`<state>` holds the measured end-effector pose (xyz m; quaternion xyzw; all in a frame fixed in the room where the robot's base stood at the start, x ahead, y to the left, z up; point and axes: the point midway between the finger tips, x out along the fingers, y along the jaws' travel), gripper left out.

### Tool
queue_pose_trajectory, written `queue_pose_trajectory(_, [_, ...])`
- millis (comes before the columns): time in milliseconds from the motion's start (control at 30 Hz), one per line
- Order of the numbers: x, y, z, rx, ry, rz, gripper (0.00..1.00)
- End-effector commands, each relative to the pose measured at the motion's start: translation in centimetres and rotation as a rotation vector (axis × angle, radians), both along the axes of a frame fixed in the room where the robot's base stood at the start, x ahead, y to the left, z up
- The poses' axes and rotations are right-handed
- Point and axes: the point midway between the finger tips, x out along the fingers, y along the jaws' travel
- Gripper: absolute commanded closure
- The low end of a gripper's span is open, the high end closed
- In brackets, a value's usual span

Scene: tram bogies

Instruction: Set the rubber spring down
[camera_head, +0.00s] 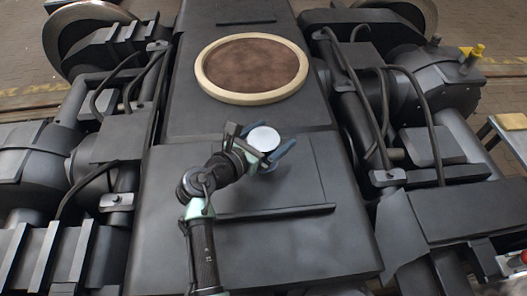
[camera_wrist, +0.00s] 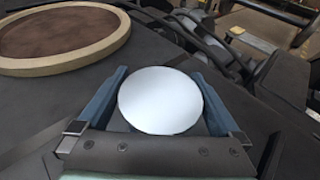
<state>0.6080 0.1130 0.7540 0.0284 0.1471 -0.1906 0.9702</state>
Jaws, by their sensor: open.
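The rubber spring, as far as I can tell, is the round piece with a pale white top (camera_head: 264,139). It also shows in the wrist view (camera_wrist: 160,101) as a large white disc. It is over the dark flat top of the bogie (camera_head: 250,182), in front of the round pad. My gripper (camera_head: 268,147) is open, with its blue fingers on either side of the piece. In the wrist view the fingers reach along its left and right, with narrow gaps showing. The lower part of the piece is hidden, so I cannot tell its contact with the surface.
A round brown pad with a pale raised rim (camera_head: 205,82) lies behind the gripper. A thin raised bar (camera_head: 290,212) crosses the deck in front. Hoses and dark machinery line both sides. A yellow part (camera_head: 472,53) stands at the right. The deck's front is clear.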

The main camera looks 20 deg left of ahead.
Motion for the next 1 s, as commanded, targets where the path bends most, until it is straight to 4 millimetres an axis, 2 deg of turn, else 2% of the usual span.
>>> queue_pose_trajectory(200, [0.1, -0.05, 0.04, 0.001, 0.0, 0.0, 0.0])
queue_pose_trajectory(767, [0.06, -0.04, 0.02, 0.001, 0.0, 0.0, 1.0])
queue_pose_trajectory(1000, [0.11, 0.0, 0.43, 0.001, -0.004, 0.0, 1.0])
